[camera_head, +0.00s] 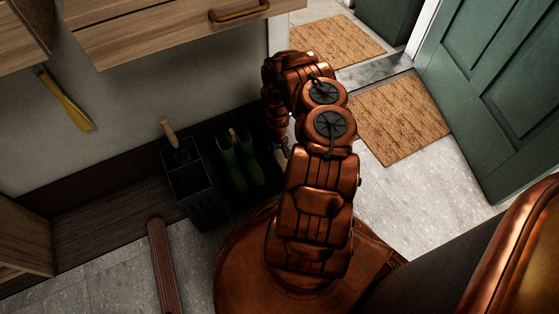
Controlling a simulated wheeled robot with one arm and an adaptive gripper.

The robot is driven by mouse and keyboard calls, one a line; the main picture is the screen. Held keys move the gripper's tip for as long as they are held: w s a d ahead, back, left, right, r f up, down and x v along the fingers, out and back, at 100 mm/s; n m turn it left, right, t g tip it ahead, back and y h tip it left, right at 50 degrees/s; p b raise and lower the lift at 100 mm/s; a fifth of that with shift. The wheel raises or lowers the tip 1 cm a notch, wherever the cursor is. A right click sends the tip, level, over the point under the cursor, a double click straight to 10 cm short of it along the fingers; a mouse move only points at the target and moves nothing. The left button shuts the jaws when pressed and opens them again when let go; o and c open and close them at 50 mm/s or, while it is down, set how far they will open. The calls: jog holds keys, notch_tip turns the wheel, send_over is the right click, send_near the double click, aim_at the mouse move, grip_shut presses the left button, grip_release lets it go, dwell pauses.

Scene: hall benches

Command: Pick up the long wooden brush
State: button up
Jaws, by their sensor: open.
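My gripper (281,154) points down to the right of the bin, beyond a pair of green boots. It is open and apart from the handle. My arm partly hides it, and I see nothing held in it.
The green boots (239,162) stand between bin and gripper. A yellow brush-like tool (65,101) hangs on the wall. A wooden drawer front (165,30) overhangs. A long reddish-brown ribbed piece (165,267) lies front left. Doormats (402,117) and a green door (500,85) are right.

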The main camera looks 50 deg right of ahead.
aim_at(279, 156)
jog(key=shift+f, duration=0.5)
jog(key=shift+c, duration=0.2)
jog(key=c, duration=0.8)
jog(key=shift+r, duration=0.15)
notch_tip(279, 156, up, 4)
jog(key=p, duration=0.2)
jog(key=shift+p, duration=0.3)
jog(key=s+d+p, duration=0.1)
jog(key=s, duration=0.4)
jog(key=s+d+p, duration=0.1)
jog(key=s+d, duration=0.1)
jog(key=s, duration=0.3)
jog(key=s+d+p, duration=0.1)
jog(key=s, duration=0.4)
jog(key=shift+s+d+r, duration=0.15)
jog(key=shift+d+r, duration=0.25)
